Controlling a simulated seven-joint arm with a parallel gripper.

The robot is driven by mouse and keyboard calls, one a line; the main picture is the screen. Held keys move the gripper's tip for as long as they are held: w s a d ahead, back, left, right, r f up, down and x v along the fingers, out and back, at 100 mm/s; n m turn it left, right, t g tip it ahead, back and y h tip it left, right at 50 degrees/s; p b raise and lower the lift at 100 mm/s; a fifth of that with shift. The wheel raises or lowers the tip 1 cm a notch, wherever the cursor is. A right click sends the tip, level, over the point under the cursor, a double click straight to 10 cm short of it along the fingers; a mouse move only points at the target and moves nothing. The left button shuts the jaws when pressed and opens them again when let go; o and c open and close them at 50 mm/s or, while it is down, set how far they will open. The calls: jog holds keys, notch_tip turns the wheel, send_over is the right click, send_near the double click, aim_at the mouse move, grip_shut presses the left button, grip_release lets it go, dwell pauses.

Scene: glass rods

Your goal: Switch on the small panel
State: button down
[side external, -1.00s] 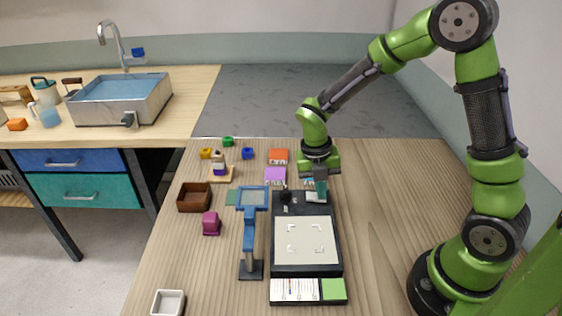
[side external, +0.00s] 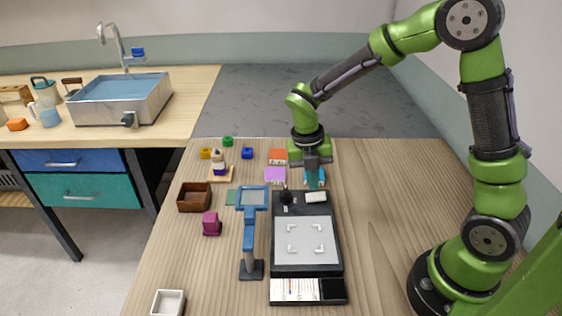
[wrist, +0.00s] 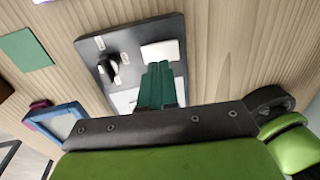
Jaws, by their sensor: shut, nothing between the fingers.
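A black device (side external: 276,238) lies on the wooden table. It has a large pale panel (side external: 305,240) with white corner marks, a black knob (side external: 286,198) and a white rocker or button (side external: 316,197) at its far end. At its near end are a white printed strip (side external: 293,290) and a small dark square (side external: 333,289). My gripper (side external: 314,184) is shut and empty, just beyond the white button. In the wrist view, the teal fingertips (wrist: 157,66) are together beside the white button (wrist: 164,50), with the knob (wrist: 110,65) to the left. Contact cannot be told.
A blue-framed magnifier stand (side external: 249,235) stands left of the device. A brown box (side external: 194,197), a magenta block (side external: 211,223) and a white tray (side external: 168,303) lie further left. Orange (side external: 278,156) and purple (side external: 275,175) cards lie behind. The table right of the device is clear.

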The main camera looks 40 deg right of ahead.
aim_at(321, 196)
notch_tip(321, 196, up, 11)
jog(key=w+a, duration=0.1)
jog(key=shift+w, duration=0.15)
jog(key=shift+s+d, duration=0.5)
jog(key=f, duration=0.4)
jog(key=s+d+f, duration=0.1)
jog(key=f, duration=0.8)
jog(key=shift+s+d+f, duration=0.25)
jog(key=shift+f, duration=0.15)
